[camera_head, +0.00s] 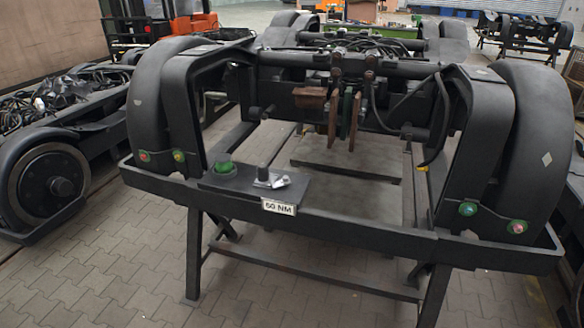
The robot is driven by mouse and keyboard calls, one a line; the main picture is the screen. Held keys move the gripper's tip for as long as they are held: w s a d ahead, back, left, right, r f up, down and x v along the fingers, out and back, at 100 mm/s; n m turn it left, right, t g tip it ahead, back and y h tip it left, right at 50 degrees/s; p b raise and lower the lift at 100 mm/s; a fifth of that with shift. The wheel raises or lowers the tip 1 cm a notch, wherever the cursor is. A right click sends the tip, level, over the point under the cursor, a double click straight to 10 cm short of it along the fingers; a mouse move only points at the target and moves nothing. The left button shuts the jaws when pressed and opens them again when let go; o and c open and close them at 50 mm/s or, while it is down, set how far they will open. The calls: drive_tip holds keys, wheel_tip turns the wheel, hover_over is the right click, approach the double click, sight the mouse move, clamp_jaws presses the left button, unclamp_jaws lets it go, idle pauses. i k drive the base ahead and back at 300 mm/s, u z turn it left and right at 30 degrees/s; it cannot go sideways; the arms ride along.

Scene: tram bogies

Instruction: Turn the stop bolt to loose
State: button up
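A black tram bogie (330,215) stands on a dark trestle. On its front bar, near the left, a small plate (235,184) carries a green round knob (224,167), a short black upright cylinder (263,172) and a silver piece (277,181). A white label (278,207) below reads "50 NM". My gripper is not in view.
Another bogie with a large wheel (50,186) stands close at left. An orange forklift (195,20) is behind it. More bogies stand at the back right. Paved floor (100,270) is clear in front, around the trestle legs.

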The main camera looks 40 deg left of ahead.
sight(285, 181)
drive_tip(key=u, duration=1.85)
drive_tip(key=i, duration=0.55)
drive_tip(key=z, duration=0.25)
drive_tip(key=k, duration=1.6)
drive_tip(key=u, duration=0.3)
drive_tip(key=i, duration=1.1)
drive_tip(key=u, duration=0.3)
